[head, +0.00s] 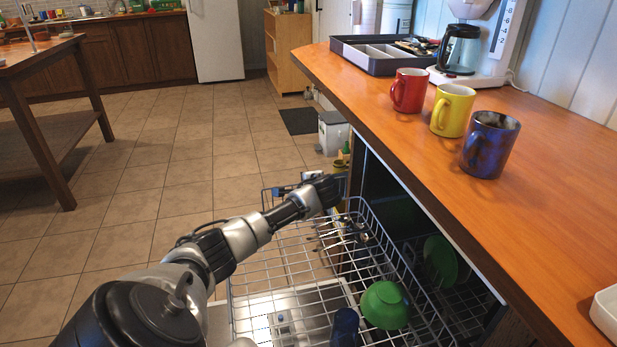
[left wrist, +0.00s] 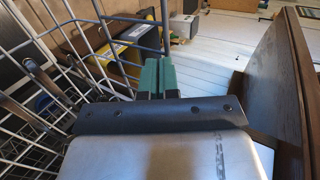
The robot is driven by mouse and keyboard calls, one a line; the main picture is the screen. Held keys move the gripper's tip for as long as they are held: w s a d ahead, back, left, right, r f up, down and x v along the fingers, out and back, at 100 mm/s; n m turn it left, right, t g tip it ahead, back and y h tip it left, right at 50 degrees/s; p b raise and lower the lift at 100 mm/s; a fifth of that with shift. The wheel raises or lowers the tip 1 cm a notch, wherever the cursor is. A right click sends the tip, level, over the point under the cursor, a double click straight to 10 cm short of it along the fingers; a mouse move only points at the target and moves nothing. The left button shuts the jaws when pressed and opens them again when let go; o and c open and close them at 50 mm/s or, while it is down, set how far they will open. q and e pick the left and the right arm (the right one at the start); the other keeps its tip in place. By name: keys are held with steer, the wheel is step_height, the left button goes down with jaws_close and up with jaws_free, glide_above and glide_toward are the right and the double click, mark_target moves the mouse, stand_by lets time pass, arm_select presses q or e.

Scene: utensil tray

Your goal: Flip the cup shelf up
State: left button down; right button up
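The wire dish rack (head: 290,245) is pulled out of the dishwasher below the counter. I cannot clearly tell the cup shelf from the rack's other wires. My left arm reaches over the rack in the head view, and its gripper (head: 332,187) is at the rack's far end. In the left wrist view the two green fingertips (left wrist: 158,72) of this gripper lie close side by side and look shut. Rack wires (left wrist: 97,40) run to their left, and one wire passes just beyond the tips. I see nothing held between them. My right gripper is not in view.
A green bowl (head: 385,305), a dark blue cup (head: 345,325) and utensils (head: 345,230) are in the rack. A green plate (head: 440,262) stands deeper in. Red (head: 410,90), yellow (head: 452,110) and blue (head: 490,145) mugs stand on the counter (head: 560,190).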

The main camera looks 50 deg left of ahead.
arm_select(q)
steer(key=shift+p, duration=0.35)
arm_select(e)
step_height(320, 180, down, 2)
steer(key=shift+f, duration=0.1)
arm_select(q)
steer(key=shift+r, duration=0.25)
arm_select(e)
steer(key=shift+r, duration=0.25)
